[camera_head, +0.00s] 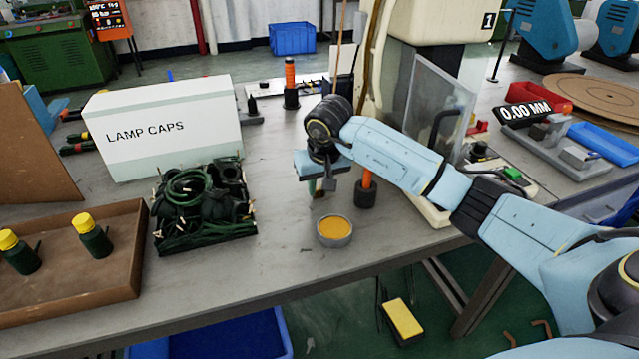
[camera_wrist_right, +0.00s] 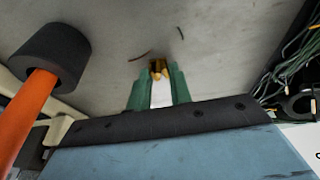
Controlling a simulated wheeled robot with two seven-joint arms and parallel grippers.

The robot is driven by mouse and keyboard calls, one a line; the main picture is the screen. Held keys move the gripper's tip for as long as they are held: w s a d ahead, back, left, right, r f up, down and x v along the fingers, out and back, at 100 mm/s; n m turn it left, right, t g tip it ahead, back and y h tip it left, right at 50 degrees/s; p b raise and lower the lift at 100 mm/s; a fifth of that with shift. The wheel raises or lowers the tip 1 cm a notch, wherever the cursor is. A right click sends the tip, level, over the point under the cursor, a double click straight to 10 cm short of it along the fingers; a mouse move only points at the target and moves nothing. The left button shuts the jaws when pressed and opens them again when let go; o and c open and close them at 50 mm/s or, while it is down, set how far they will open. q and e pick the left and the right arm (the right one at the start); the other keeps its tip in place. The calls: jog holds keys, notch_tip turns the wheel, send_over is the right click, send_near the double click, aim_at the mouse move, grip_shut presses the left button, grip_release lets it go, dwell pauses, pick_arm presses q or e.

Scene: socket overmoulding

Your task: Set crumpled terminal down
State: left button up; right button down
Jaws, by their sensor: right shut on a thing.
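My right gripper (camera_head: 318,189) points down over the grey bench, behind the small round cup. In the right wrist view its two green fingers (camera_wrist_right: 160,84) are shut on a small brass-coloured terminal (camera_wrist_right: 158,68) at their tips. The terminal's crumpled shape is too small to make out. The bench top (camera_wrist_right: 205,40) lies beyond the tips; I cannot tell whether the terminal touches it. In the head view the terminal is mostly hidden by the gripper. My left gripper is not in view.
An orange rod in a black base (camera_head: 366,190) stands just right of the gripper. The cup with orange contents (camera_head: 334,231) is in front. A tray of green cables (camera_head: 205,238), the LAMP CAPS box (camera_head: 160,128) and a brown tray (camera_head: 110,283) stand left.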

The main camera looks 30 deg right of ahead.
jog(key=c, duration=1.3)
grip_release()
